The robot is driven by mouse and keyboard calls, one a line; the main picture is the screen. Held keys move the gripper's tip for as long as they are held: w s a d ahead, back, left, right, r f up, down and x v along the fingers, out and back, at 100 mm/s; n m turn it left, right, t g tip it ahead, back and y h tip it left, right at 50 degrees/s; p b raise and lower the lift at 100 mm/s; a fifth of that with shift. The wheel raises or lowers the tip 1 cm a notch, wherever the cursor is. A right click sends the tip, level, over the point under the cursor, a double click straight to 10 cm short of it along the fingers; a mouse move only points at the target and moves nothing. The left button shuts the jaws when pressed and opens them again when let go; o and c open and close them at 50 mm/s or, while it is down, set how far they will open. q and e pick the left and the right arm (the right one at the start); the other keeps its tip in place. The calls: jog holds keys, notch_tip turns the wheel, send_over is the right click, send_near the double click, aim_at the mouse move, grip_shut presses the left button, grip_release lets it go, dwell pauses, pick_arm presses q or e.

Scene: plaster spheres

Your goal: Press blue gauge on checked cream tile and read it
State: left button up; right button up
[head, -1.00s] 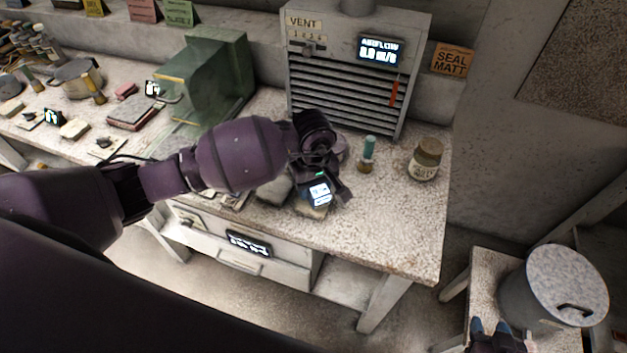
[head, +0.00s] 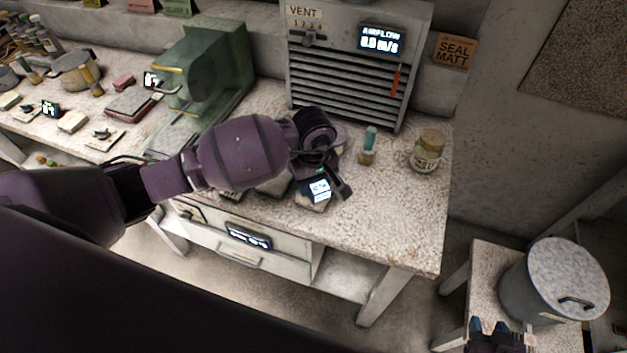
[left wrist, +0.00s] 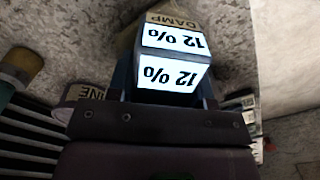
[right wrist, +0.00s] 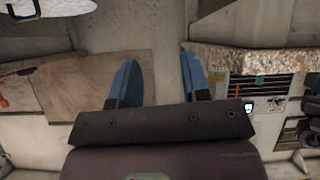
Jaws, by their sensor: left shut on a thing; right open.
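My left gripper (head: 324,178) is shut on the gauge (head: 319,190), at the front of the bench. The gauge has a lit white display. In the left wrist view the gauge (left wrist: 172,72) reads 12 % on two faces, upside down, beside a beige DAMP label (left wrist: 172,21). A cream tile (head: 314,206) shows just under the gauge in the head view. Its checks cannot be made out, and the contact is hidden. My right gripper (head: 499,342) is open and empty, low at the right; its blue fingers also show in the right wrist view (right wrist: 158,85).
A grey vent unit (head: 345,75) stands behind my left gripper. A teal-topped bottle (head: 369,146) and a lidded jar (head: 427,150) stand right of it. A green hood (head: 205,75) is at left. A lidded bin (head: 555,280) is near my right gripper. The bench's right front is clear.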

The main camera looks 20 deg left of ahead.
pick_arm(q)
jog(key=shift+f, duration=0.1)
pick_arm(e)
jog(key=shift+w+a+r, duration=0.1)
jog(key=shift+w+r, duration=0.15)
jog(key=shift+w, duration=0.15)
pick_arm(q)
jog(key=shift+f, duration=0.15)
pick_arm(e)
jog(key=shift+s+f, duration=0.15)
jog(key=shift+f, duration=0.1)
pick_arm(q)
jog(key=shift+f+b, duration=0.1)
jog(key=shift+b, duration=0.25)
jog(key=shift+f, duration=0.1)
pick_arm(e)
jog(key=shift+s+f, duration=0.45)
jog(key=shift+f, duration=0.05)
pick_arm(q)
jog(key=shift+f, duration=0.1)
pick_arm(e)
jog(key=shift+w, duration=0.1)
jog(key=shift+w, duration=0.1)
jog(key=shift+w+r, duration=0.3)
jog(key=shift+w, duration=0.05)
